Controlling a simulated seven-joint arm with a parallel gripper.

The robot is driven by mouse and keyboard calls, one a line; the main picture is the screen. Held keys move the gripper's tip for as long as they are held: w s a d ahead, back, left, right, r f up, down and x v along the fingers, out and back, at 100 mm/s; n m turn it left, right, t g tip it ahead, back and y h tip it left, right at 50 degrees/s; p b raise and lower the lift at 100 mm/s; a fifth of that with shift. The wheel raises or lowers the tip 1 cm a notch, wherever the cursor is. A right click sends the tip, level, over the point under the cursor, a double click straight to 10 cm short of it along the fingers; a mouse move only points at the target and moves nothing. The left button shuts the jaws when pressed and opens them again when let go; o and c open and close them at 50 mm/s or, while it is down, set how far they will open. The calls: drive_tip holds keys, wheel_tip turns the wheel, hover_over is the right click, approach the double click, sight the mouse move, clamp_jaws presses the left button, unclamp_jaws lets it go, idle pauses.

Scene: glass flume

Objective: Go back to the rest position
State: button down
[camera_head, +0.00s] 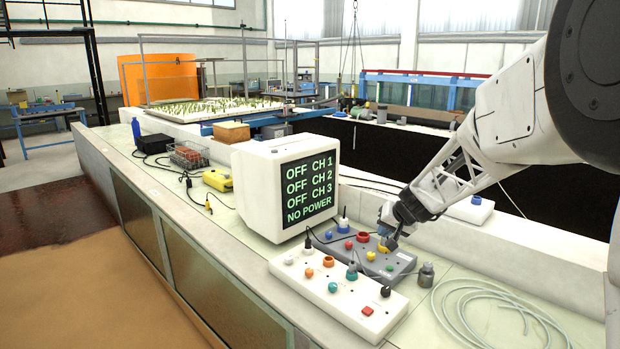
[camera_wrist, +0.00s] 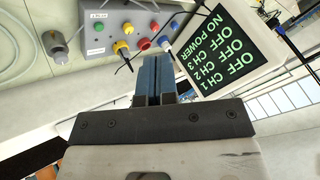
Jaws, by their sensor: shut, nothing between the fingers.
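My gripper (camera_head: 390,240) is low over the grey control box (camera_head: 400,262) on the bench, close to its yellow knob. In the wrist view my gripper (camera_wrist: 157,62) has its two blue fingers together with nothing between them. The grey box (camera_wrist: 97,45) shows there just beyond the fingertips, with yellow, red, green and blue parts on it. I cannot tell whether the fingertips touch the box. The white monitor (camera_head: 262,200) reads OFF for CH 1, CH 2 and CH 3, and NO POWER.
A white control box (camera_head: 335,302) with coloured knobs and a red button lies in front of the grey one. A small grey metal part (camera_head: 426,275) and a coiled clear hose (camera_head: 490,300) lie to the right. A yellow device (camera_head: 217,180) is left of the monitor.

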drive_tip(key=s+a+r+n+g+h, duration=0.15)
drive_tip(key=s+r, duration=0.25)
drive_tip(key=s, duration=1.3)
drive_tip(key=s+a+r+n+g+h, duration=0.1)
drive_tip(key=s+a+r+g, duration=0.15)
drive_tip(key=s, duration=1.45)
drive_tip(key=s+d+f+h, duration=0.1)
drive_tip(key=s+h, duration=0.1)
drive_tip(key=s, duration=1)
drive_tip(key=shift+s+d+f, duration=0.15)
drive_tip(key=shift+s+f, duration=0.2)
drive_tip(key=shift+s, duration=0.05)
drive_tip(key=shift+m, duration=0.25)
